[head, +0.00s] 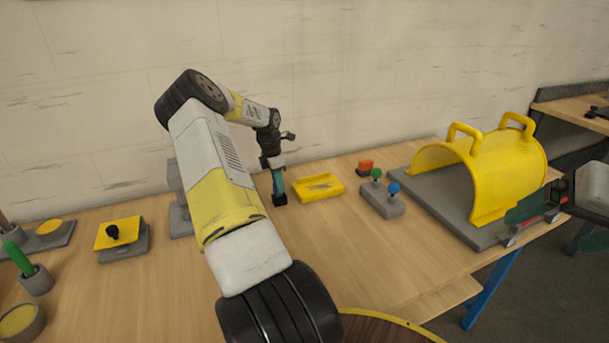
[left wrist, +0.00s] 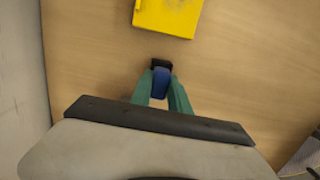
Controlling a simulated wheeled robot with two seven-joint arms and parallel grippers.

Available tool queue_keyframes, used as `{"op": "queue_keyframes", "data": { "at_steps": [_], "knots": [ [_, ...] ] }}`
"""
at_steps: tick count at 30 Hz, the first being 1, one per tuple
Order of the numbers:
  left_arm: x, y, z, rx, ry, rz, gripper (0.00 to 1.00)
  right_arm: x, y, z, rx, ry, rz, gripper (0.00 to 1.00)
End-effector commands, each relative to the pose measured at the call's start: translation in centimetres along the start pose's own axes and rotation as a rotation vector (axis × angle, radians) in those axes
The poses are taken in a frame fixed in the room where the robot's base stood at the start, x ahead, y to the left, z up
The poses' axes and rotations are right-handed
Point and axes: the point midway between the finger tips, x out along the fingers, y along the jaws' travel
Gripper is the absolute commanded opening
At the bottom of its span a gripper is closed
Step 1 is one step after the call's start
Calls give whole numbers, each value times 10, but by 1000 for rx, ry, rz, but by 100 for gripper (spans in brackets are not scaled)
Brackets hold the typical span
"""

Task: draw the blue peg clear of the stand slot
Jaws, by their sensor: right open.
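My left gripper (head: 279,185) points down over the table at the centre, left of the yellow tray. In the left wrist view, its green fingers (left wrist: 161,98) close from both sides on a blue peg (left wrist: 161,82). A small black block (left wrist: 161,63) shows at the peg's far end; I cannot tell whether it is part of the peg or a stand around it, nor whether it touches the table. In the head view the peg is mostly hidden by the fingers. My right gripper (head: 522,224) is open at the far right, beside the yellow arched guard.
The yellow tray (head: 320,188) lies close by. The yellow guard (head: 488,172) stands on a grey plate.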

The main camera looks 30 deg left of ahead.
Motion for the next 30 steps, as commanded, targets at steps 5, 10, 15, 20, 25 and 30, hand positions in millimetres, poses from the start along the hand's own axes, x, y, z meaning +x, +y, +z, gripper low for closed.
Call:
{"op": "queue_keyframes", "data": {
  "at_steps": [5, 10, 15, 20, 25, 30],
  "knots": [
    [0, 0, 0, 0, 0, 0, 0, 0, 0, 0, 0, 0, 0, 91],
    [-6, 0, 1, 1, 1, 2, 0, 0, 0, 0, 0, 0, 0, 91],
    [-14, 0, 2, 0, 2, 1, 0, 0, 0, 0, 0, 0, 0, 91],
    [-22, 0, 3, 0, 1, 2, 0, 0, 0, 0, 0, 0, 0, 91],
    [-30, 0, 4, -1, 0, 2, 0, 0, 0, 0, 0, 0, 0, 91],
    [-39, 1, 5, 1, 1, 2, 0, 0, 0, 0, 0, 0, 0, 91]
  ]
}}
